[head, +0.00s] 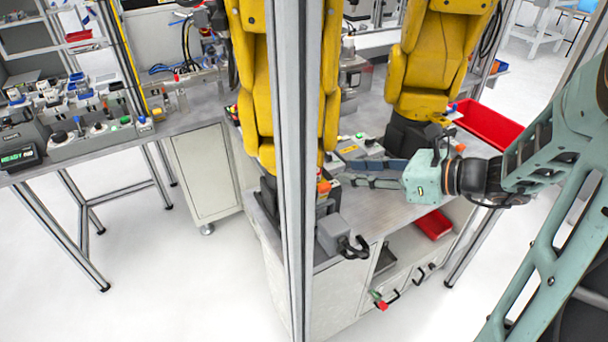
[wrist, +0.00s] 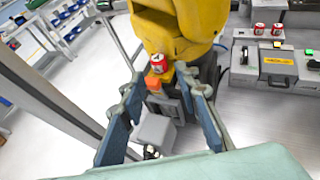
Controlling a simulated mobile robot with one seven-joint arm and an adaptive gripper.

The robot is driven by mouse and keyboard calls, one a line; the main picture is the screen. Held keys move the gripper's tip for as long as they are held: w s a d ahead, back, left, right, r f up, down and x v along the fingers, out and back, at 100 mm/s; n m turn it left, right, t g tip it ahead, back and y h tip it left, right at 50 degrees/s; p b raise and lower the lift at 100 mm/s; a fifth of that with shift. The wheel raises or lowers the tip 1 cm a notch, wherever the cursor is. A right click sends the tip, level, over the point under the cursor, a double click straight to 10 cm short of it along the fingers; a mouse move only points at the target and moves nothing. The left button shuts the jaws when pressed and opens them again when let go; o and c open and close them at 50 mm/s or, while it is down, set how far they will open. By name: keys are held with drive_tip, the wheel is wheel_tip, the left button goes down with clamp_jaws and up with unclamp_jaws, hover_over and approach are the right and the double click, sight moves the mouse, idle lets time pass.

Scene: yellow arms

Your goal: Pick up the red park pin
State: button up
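I cannot tell for sure which item is the red park pin. In the wrist view, a small red-and-white cylinder (wrist: 158,63) stands against the yellow arm, just above an orange-red block (wrist: 154,86). Both appear between my fingertips, but their distance from them is unclear. The orange block also shows in the head view (head: 324,187), beside the post. My gripper (head: 352,172) is open over the workbench, its blue-grey fingers pointing left. In the wrist view my gripper (wrist: 160,82) has its fingers wide apart with nothing held between them.
A yellow arm (wrist: 185,25) stands close ahead. A metal post (head: 300,130) rises in front of the bench (head: 385,208). Two more red cylinders (wrist: 259,28) (wrist: 277,29) sit on a grey box at right. A red tray (head: 488,124) lies behind my gripper.

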sight(319, 172)
drive_tip(key=x, duration=0.9)
drive_tip(key=shift+s+a+f+p, duration=0.1)
drive_tip(key=shift+a+f+p, duration=0.2)
drive_tip(key=shift+p, duration=0.1)
drive_tip(key=c, duration=0.7)
